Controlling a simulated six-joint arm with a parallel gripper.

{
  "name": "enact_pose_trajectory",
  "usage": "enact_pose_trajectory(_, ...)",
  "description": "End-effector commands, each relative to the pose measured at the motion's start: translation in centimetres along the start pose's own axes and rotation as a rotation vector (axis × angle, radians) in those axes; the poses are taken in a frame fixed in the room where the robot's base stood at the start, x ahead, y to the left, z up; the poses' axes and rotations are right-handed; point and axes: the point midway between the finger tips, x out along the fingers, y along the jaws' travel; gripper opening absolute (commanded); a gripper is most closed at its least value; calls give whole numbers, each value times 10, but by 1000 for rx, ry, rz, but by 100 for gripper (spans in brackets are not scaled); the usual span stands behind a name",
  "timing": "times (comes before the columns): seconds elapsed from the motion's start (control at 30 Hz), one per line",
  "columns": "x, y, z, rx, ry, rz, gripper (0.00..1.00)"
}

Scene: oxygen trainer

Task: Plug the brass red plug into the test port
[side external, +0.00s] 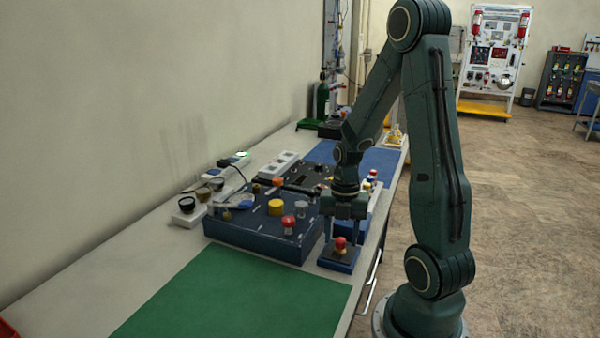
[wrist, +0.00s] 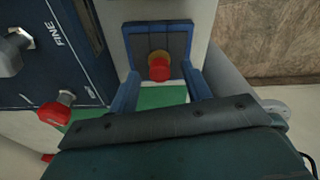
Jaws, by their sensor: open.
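The brass red plug (side external: 340,243) stands upright in a small blue holder (side external: 338,261) at the table's right edge. In the wrist view, its red top (wrist: 159,70) with a brass-yellow rim shows ahead of the dark-lined holder (wrist: 128,40). My gripper (side external: 343,238) is above the holder, pointing down, with a finger on either side of the plug. In the wrist view, the blue fingers (wrist: 163,82) are apart and gaps show beside the plug. The blue panel box (side external: 262,228) stands just left of the holder. I cannot tell which fitting is the test port.
The panel box carries a yellow knob (side external: 275,207), a red-topped fitting (side external: 288,223) and a silver knob (side external: 302,209). The red-topped fitting also shows close by in the wrist view (wrist: 55,112). A clear green mat (side external: 235,295) lies in front. Gauges (side external: 187,205) stand at the left.

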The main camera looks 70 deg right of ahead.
Motion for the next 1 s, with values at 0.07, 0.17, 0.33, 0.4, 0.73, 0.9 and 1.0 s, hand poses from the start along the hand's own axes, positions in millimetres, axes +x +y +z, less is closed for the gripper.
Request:
enact_pose_trajectory(0.07,9,0,-1,-1,3,-3,48)
enact_pose_trajectory(0.17,15,0,0,-1,2,-2,48)
enact_pose_trajectory(0.33,20,0,0,-1,0,-1,48)
enact_pose_trajectory(0.4,20,0,0,-1,0,0,48)
enact_pose_trajectory(0.73,19,0,0,-1,0,0,48)
enact_pose_trajectory(0.9,19,0,0,-1,0,0,25)
enact_pose_trajectory(1.0,19,0,0,-1,0,0,5)
